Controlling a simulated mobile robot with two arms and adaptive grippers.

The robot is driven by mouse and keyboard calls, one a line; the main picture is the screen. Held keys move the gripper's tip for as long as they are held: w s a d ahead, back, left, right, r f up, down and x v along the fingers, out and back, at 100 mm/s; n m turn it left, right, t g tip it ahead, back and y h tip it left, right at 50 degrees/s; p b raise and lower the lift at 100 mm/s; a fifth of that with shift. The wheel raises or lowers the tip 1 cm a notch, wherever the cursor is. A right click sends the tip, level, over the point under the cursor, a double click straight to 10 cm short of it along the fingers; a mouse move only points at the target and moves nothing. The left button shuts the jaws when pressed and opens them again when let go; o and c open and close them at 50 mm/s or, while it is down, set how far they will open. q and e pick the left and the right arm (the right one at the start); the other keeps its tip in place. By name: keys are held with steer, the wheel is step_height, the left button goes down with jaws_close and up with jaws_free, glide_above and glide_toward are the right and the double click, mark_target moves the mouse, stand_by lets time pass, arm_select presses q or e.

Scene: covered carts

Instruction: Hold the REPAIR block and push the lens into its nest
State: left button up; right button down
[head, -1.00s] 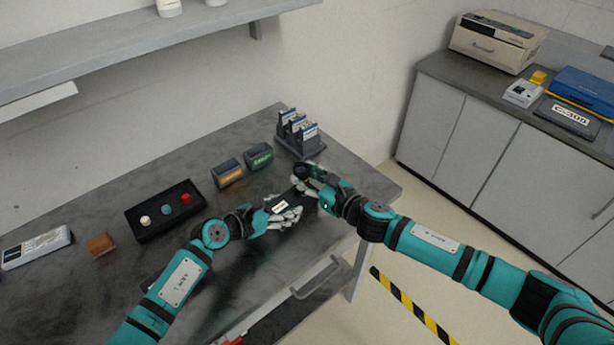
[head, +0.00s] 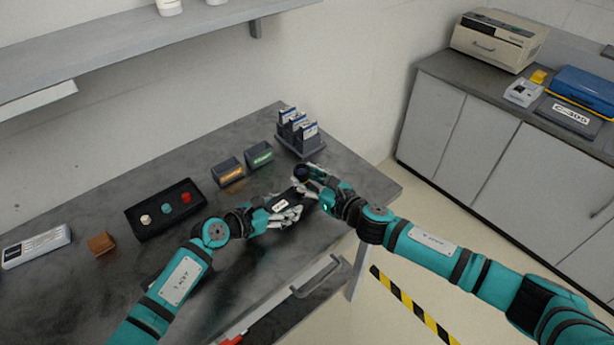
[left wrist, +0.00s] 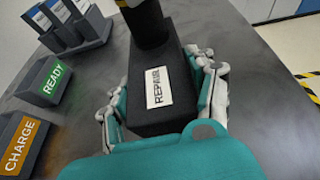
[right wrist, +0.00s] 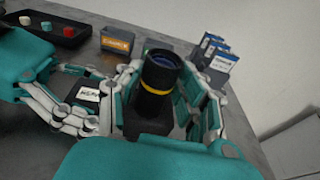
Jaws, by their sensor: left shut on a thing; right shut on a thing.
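The REPAIR block (left wrist: 175,110) is a long dark block with a white label reading REPAIR. It lies low over the bench, and its label also shows in the head view (head: 281,204). My left gripper (head: 283,213) is shut on the block, with fingers along both long sides in the left wrist view. The lens (right wrist: 158,88) is a black cylinder with a yellow ring. It stands about upright at the block's far end. My right gripper (head: 310,181) is shut on the lens, fingers on either side. The nest is hidden under the lens, so its seating depth cannot be told.
The orange CHARGE bin (head: 229,172) and green READY bin (head: 259,155) stand behind the grippers. A rack of boxes (head: 300,148) is at the back right. A black tray with colored pieces (head: 146,233) lies left. The bench's front edge is close by.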

steer(key=shift+f, duration=0.55)
steer(key=shift+f, duration=0.35)
steer(key=shift+f, duration=0.6)
steer(key=shift+f, duration=0.35)
steer(key=c, duration=0.8)
jaws_free()
steer(key=shift+f, duration=0.1)
arm_select(q)
steer(key=shift+a, duration=0.1)
arm_select(e)
steer(key=shift+o, duration=0.3)
steer(key=shift+d, duration=0.1)
steer(key=shift+d+f, duration=0.1)
steer(key=v, duration=1.2)
